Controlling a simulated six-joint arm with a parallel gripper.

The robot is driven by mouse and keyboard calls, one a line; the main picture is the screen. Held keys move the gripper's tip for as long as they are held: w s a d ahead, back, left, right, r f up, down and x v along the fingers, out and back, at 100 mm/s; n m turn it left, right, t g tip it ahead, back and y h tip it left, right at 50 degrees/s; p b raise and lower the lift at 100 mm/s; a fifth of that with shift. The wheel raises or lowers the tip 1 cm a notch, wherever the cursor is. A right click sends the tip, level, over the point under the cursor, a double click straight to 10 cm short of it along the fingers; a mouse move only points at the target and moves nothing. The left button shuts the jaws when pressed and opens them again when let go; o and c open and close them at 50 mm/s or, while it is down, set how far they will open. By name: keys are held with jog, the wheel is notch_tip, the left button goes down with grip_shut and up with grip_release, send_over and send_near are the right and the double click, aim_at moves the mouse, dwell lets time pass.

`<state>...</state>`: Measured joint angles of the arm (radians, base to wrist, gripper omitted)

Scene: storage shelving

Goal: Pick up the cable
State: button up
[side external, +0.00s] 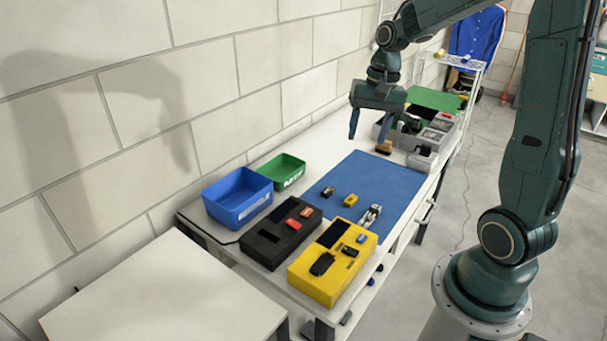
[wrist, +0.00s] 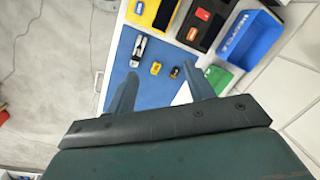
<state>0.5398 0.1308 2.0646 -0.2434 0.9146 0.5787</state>
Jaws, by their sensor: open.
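I cannot make out a cable with certainty. A grey box (side external: 446,138) at the far end of the bench holds dark and grey items, among them a black shape (side external: 410,123) too small to identify. My gripper (side external: 369,132) is open and empty, above the far part of the blue mat (side external: 385,178), to the left of the grey box.
A yellow case (side external: 318,286) and a black case (side external: 268,250) hold small parts at the near end. A blue bin (side external: 237,200) and a green bin (side external: 282,173) stand by the wall. A brown item (side external: 384,147) is near the grey box. Much of the mat is clear.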

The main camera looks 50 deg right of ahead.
jog(key=d+f+m+g+y, duration=0.15)
jog(key=d+f+m, duration=0.25)
jog(key=d+f, duration=0.4)
jog(key=m+y, duration=0.2)
jog(key=m, duration=0.1)
send_near(372, 212)
jog(key=v, duration=0.5)
jog(key=shift+s+a+r, duration=0.1)
jog(key=shift+a, duration=0.1)
jog(key=shift+x, duration=6.15)
jog(key=shift+a+f+h, duration=0.15)
jog(key=shift+f+h, duration=0.1)
jog(key=shift+f, duration=0.5)
jog(key=shift+f, duration=0.25)
jog(key=c, duration=1.1)
